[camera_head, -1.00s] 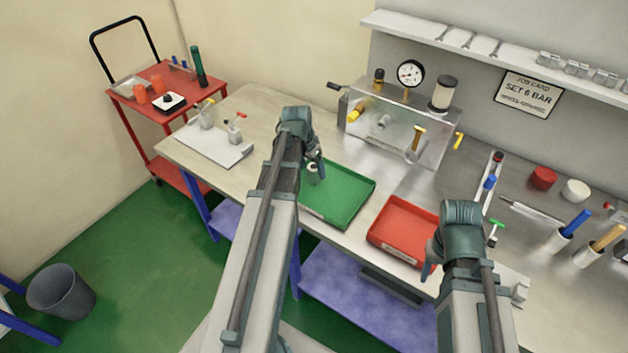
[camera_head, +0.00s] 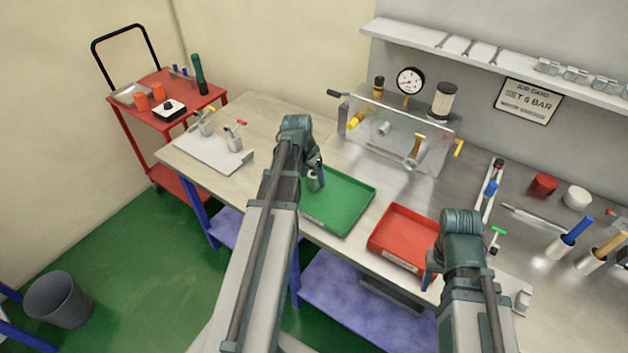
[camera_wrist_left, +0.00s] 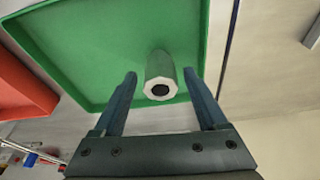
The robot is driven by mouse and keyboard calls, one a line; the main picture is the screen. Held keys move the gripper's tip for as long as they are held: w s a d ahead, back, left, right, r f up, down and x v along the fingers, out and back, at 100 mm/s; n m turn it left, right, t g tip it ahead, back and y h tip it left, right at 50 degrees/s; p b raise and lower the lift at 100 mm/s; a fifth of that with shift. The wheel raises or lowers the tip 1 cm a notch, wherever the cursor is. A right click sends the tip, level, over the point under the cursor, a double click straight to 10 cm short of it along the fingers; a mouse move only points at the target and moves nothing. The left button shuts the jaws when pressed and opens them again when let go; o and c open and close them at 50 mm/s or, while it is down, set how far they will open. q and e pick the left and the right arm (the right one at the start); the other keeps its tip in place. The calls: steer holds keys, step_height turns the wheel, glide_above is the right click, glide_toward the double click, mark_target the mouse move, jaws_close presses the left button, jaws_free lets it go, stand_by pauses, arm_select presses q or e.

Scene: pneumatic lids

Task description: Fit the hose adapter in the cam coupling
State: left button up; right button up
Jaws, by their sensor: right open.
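The hose adapter, seemingly the pale cylinder with a dark bore (camera_wrist_left: 160,78), stands at the green tray in the left wrist view; it also shows beneath my left gripper in the head view (camera_head: 313,183). My left gripper (camera_wrist_left: 160,76) is open, its fingers on either side of the cylinder with gaps between. In the head view my left gripper (camera_head: 318,172) hides part of it. The cam coupling seems to be the ringed fitting with a yellow handle (camera_head: 415,153) on the clear panel; its details are too small to tell. My right gripper (camera_head: 431,276) is open near the red tray.
The green tray (camera_head: 345,219) and red tray (camera_head: 388,249) lie along the bench's front edge. The panel (camera_head: 392,152) stands behind them. A white board (camera_head: 208,156) with small fittings lies at the left. Tools and a red cap (camera_head: 543,185) stand at the right.

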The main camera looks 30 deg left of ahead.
mark_target(312, 175)
arm_select(q)
jaws_close()
steer(key=shift+r+p, duration=2.65)
arm_select(e)
step_height(312, 175, up, 5)
steer(key=shift+r, duration=0.15)
arm_select(q)
steer(key=shift+f, duration=0.2)
